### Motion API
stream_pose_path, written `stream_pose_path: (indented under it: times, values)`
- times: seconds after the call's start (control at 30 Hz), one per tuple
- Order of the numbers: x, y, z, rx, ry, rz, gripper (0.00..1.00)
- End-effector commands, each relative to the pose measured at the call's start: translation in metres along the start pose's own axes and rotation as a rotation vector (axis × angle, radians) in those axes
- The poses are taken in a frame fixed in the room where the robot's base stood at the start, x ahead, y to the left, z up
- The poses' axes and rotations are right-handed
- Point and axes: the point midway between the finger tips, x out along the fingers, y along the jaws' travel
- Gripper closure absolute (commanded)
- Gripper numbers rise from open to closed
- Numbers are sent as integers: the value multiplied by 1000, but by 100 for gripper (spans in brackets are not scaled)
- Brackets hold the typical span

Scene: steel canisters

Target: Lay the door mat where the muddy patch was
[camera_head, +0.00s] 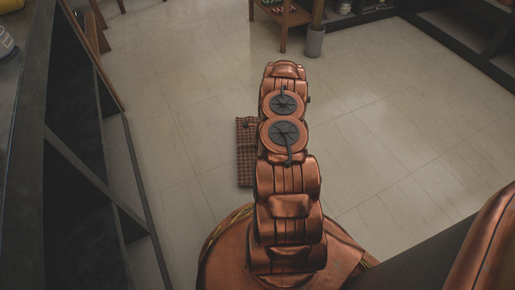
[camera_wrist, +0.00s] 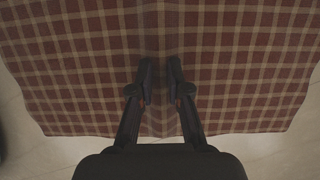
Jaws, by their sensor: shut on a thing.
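A red-brown checked mat (camera_head: 245,168) with pale lines shows in the head view, left of my arm, low at the tiled floor. My arm hides its right side. In the wrist view the mat (camera_wrist: 70,75) fills most of the picture, and its near edge shows above pale floor. My gripper (camera_wrist: 160,95) is shut on the mat, with a fold of cloth running between the two dark fingers. The gripper is hidden behind my arm in the head view. I see no muddy patch on the visible floor.
Dark shelving (camera_head: 95,160) runs along the left side. A wooden table (camera_head: 283,18) and a grey pot (camera_head: 315,41) stand at the back. More dark shelves (camera_head: 470,50) stand at the back right. The tiled floor (camera_head: 390,120) right of my arm is clear.

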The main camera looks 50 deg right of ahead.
Motion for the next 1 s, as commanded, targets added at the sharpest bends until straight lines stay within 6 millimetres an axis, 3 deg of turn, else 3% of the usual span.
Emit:
stream_pose_path:
  times: [0.07, 0.3, 0.67, 0.7, 0.9, 1.0]
  values:
    - [4, -4, 6, -2, 0, -1, 100]
    - [36, -4, -6, 0, -1, -1, 100]
    - [36, -3, -6, 0, -2, -1, 100]
    - [37, -3, -6, 0, -2, -1, 82]
    - [37, -3, -6, 0, -2, -1, 61]
    - [37, -3, -6, 0, -2, 0, 59]
